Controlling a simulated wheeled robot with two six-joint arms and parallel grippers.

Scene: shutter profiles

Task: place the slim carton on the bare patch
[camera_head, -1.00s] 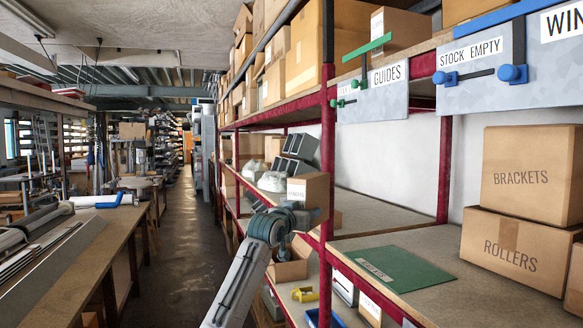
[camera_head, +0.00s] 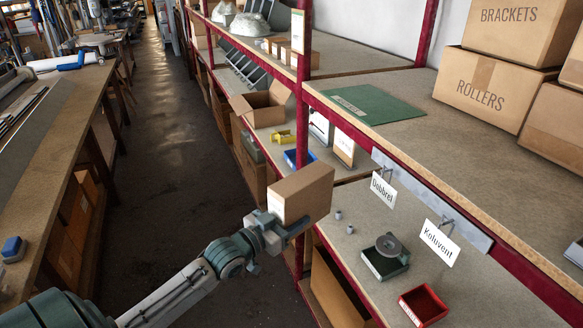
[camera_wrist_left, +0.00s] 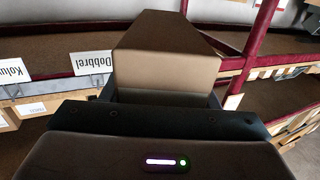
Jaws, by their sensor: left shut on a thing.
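My left gripper (camera_head: 272,232) is shut on a plain brown carton (camera_head: 303,193), held above the aisle in front of the shelf rack. The carton fills the upper middle of the left wrist view (camera_wrist_left: 165,68); the fingers are mostly hidden there. Slim upright cartons (camera_head: 344,148) stand on the lower shelf beyond it. No patch is marked as bare; an empty green mat (camera_head: 365,104) with a label lies on the middle shelf, right of the red post. Clear board shows around the mat. My right gripper is not in view.
Boxes marked ROLLERS (camera_head: 484,86) and BRACKETS (camera_head: 508,28) stand at the right of the middle shelf. The red post (camera_head: 301,130) and red shelf edge (camera_head: 440,190) border the spaces. Hanging signs (camera_head: 383,190) jut below the edge. A workbench (camera_head: 60,160) lies left.

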